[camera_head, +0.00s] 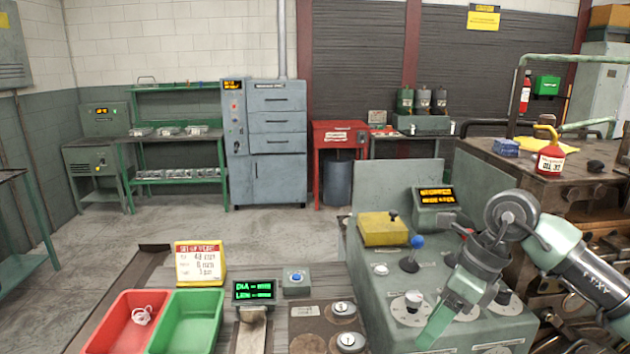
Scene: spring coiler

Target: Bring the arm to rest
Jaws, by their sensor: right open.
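My right arm (590,275) reaches in from the right edge, over the grey-green control console. My right gripper (437,323) points down and to the left in front of the console's sloping panel, near its dials. Its jaws are open with nothing seen between them. The fingers are seen nearly edge-on, so the gap is hard to make out. My left arm and left gripper are not in view.
The console (375,270) bears a blue-topped lever (412,252), a yellow box (383,229) and knobs close to the gripper. A red tray (128,318) holding a pale coil and an empty green tray (192,322) lie at the lower left. A display (254,291) stands beside them.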

